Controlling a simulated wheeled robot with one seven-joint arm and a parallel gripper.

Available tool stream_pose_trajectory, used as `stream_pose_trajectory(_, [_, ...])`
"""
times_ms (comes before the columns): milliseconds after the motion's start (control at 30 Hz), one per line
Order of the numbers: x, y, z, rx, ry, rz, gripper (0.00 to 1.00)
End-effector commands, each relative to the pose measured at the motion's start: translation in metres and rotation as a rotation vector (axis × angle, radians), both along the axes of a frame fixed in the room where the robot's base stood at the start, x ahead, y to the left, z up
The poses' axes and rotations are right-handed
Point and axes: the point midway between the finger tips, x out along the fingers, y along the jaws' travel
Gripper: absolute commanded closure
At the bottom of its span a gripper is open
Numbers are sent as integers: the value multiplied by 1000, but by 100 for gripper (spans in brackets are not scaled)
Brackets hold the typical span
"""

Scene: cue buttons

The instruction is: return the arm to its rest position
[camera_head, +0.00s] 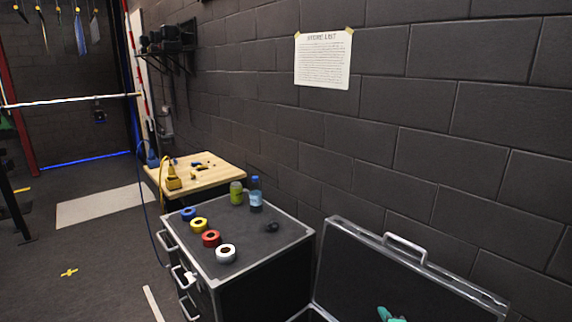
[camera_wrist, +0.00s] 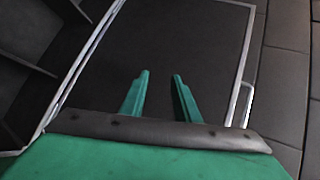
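My gripper (camera_wrist: 160,76) shows in the wrist view as two green fingers with a clear gap between them. It is open, and nothing is between the fingers. It is over the open black case (camera_wrist: 205,38) with a metal edge. In the head view a small teal part of my gripper (camera_head: 388,314) shows at the bottom edge, in front of the raised lid of the case (camera_head: 375,275). The rest of my arm is out of that view.
A black cabinet (camera_head: 262,258) stands left of the case, with blue, yellow, red and white rings (camera_head: 226,253), a green can (camera_head: 236,193), a blue bottle (camera_head: 256,195) and a small dark item (camera_head: 272,227) on top. A wooden table (camera_head: 215,172) stands behind. A brick wall (camera_head: 440,110) bounds the right.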

Motion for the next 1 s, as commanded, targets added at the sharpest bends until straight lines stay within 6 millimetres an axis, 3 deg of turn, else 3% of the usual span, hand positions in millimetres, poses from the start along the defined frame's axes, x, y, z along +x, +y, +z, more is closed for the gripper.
stream_pose_trajectory(33, [-12,13,-20,-34,10,10,71])
stream_pose_trajectory(200, [-49,46,-67,-176,26,47,71])
stream_pose_trajectory(500, [-129,105,-125,-431,49,134,71])
stream_pose_trajectory(733, [-198,149,-148,-629,58,215,71])
stream_pose_trajectory(1000, [-281,195,-150,-862,53,320,71])
